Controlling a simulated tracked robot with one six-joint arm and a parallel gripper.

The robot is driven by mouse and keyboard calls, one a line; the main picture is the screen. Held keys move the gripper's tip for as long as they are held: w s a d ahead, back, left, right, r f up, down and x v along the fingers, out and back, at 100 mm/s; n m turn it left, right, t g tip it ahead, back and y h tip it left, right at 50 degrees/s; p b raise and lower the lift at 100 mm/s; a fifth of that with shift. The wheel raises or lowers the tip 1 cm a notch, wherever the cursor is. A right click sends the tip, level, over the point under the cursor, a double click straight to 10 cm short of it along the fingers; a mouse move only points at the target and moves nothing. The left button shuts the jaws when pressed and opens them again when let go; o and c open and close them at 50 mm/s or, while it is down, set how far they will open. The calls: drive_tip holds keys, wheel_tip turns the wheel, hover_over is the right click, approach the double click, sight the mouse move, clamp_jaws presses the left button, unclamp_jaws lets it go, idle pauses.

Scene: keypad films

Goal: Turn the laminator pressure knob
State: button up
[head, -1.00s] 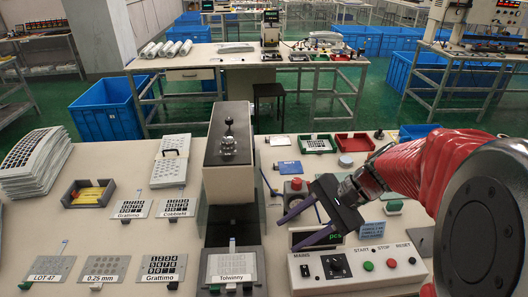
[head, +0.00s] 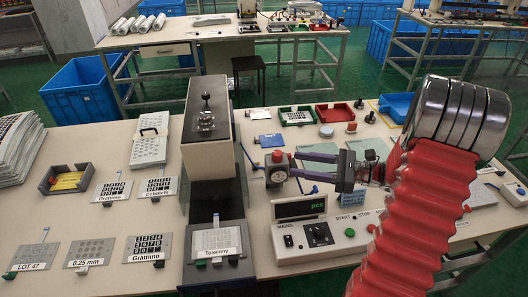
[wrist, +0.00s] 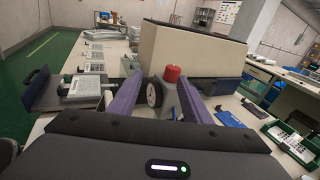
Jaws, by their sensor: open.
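A red knob (head: 278,156) sits on top of a small grey block with a round dial, to the right of the tall laminator (head: 206,140). In the wrist view the red knob (wrist: 172,74) and the white-faced dial (wrist: 153,93) show between my finger ends. My gripper (head: 297,165) is open, with its purple fingers pointing left at the block from the right. The finger ends are close to the block; I cannot tell whether they touch it. The wrist view shows my gripper (wrist: 157,82) empty.
A control box (head: 320,237) with a green display stands in front of my gripper. Green (head: 297,117) and red (head: 336,113) trays lie behind. Films and plates cover the table's left side. A blue pad (head: 270,141) lies behind the block.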

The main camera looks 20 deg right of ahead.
sight(277, 155)
drive_tip(key=shift+w+d+f+m+t, duration=0.15)
drive_tip(key=shift+d+f+m+t, duration=0.1)
drive_tip(key=shift+d+m+t, duration=0.25)
drive_tip(key=shift+w+d+f+m+t, duration=0.2)
drive_tip(key=shift+d+t, duration=0.1)
drive_tip(key=shift+d, duration=0.4)
drive_tip(key=shift+a, duration=0.15)
drive_tip(key=x, duration=1.3)
drive_tip(key=shift+w+a, duration=0.2)
drive_tip(key=shift+w, duration=0.05)
drive_tip(key=shift+c, duration=0.5)
